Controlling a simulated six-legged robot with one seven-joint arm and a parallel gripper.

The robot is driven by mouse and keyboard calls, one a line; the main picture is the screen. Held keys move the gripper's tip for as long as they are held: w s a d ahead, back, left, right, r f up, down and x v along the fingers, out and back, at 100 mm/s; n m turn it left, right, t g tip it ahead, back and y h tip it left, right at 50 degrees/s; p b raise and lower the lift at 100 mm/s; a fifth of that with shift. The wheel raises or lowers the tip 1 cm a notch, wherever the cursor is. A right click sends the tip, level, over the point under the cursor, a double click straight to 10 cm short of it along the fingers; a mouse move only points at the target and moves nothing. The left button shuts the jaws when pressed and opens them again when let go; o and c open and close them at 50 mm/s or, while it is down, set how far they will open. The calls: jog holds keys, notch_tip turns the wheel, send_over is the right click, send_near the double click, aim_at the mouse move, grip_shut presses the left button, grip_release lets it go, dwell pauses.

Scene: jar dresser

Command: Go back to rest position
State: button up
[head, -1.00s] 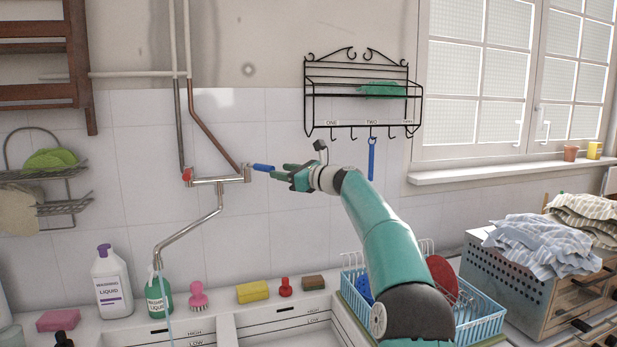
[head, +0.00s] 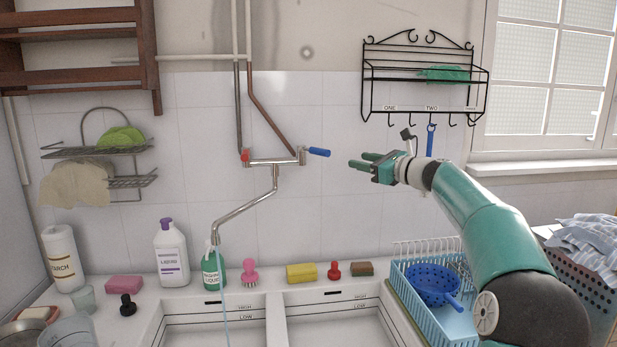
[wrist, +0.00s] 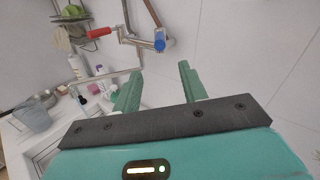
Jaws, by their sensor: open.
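My gripper (head: 366,163) is open and empty in the head view, its green fingers pointing left toward the wall tap. In the wrist view my gripper (wrist: 160,88) shows two separated fingers with nothing between them. The tap's blue handle (head: 318,152) is a short gap to the left of the fingertips; it also shows in the wrist view (wrist: 160,42), beyond the fingers. The tap's red handle (head: 245,156) is at the left end of the tap.
A black wire rack (head: 425,90) with hooks hangs on the wall above my gripper. A blue dish rack (head: 440,315) with a colander (head: 432,283) stands below my arm. Bottles, sponges and brushes line the sink's back ledge. The tiled wall is close behind.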

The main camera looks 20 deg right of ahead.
jog(key=s+a+f+n+g+h, duration=0.1)
jog(key=s+a+f+n+g, duration=0.25)
jog(key=s+a+n, duration=0.5)
jog(key=s+a+f+n+g+h, duration=0.2)
jog(key=s+a+f+n+g, duration=0.25)
jog(key=a, duration=0.75)
jog(key=s+f+n+h, duration=0.2)
jog(key=s+f+n, duration=0.3)
jog(key=s, duration=0.5)
jog(key=s+f+n+g+h, duration=0.1)
jog(key=s+f+n, duration=0.4)
jog(key=s, duration=0.6)
jog(key=s+f+n+g+h, duration=0.1)
jog(key=s+f+n+h, duration=0.1)
jog(key=s+f+n, duration=0.2)
jog(key=s+f, duration=0.3)
jog(key=s, duration=0.4)
jog(key=shift+a+f+n+h, duration=0.15)
jog(key=shift+a+n+h, duration=0.1)
jog(key=shift+n+h, duration=0.15)
